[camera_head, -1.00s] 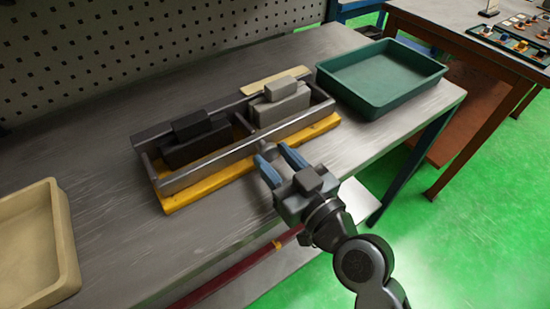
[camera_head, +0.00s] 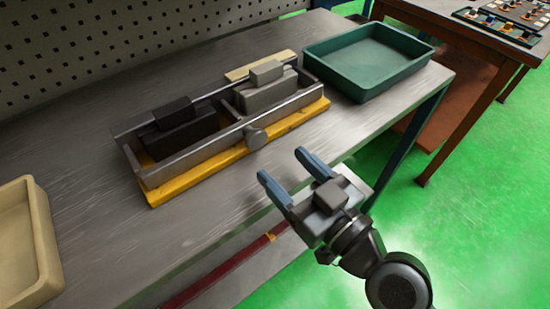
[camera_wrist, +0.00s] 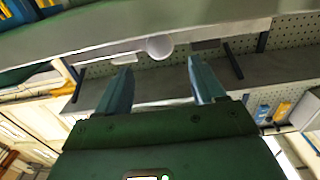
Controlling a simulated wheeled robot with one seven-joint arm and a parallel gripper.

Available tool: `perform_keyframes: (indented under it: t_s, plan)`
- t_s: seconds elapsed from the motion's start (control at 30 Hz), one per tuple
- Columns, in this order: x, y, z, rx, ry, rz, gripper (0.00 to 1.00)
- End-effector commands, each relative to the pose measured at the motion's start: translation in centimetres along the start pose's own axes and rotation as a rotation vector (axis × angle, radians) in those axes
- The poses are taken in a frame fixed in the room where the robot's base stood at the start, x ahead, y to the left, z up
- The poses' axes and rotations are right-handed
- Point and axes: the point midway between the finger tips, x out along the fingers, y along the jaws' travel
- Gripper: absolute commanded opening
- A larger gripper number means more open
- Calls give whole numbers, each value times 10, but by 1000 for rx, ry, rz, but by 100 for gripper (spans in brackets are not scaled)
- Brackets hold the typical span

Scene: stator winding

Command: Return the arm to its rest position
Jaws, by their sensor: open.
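My gripper (camera_head: 288,172) is open and empty, with its two blue fingers apart. It is off the front edge of the workbench, to the lower right of a two-compartment holder (camera_head: 205,152) on a yellow base (camera_head: 175,187). The round knob (camera_head: 256,138) on the holder's front is clear of the fingers. In the wrist view the open fingers (camera_wrist: 160,85) hold nothing, and the pale round knob (camera_wrist: 159,47) shows beyond them. The holder's left compartment has a black block (camera_head: 180,130), the right one a grey block (camera_head: 264,93).
A green tray (camera_head: 362,88) stands at the back right of the metal bench (camera_head: 95,205), and a beige tray (camera_head: 45,245) at the left. A perforated panel (camera_head: 100,50) rises behind. Another table (camera_head: 480,40) with small parts stands at the right. Green floor (camera_head: 480,230) is open there.

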Motion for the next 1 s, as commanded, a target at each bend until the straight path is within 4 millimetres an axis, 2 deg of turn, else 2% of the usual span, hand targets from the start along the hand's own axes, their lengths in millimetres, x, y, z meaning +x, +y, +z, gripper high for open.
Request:
perform_keyframes:
  t_s: [0.2,0.77,0.87,0.97,1.0]
  plan:
    - [-15,0,0,0,0,0,69]
    - [-17,1,1,1,-4,5,69]
    - [-30,4,10,13,-27,38,69]
    - [-57,10,26,38,-71,110,69]
    - [-72,13,34,48,-92,148,69]
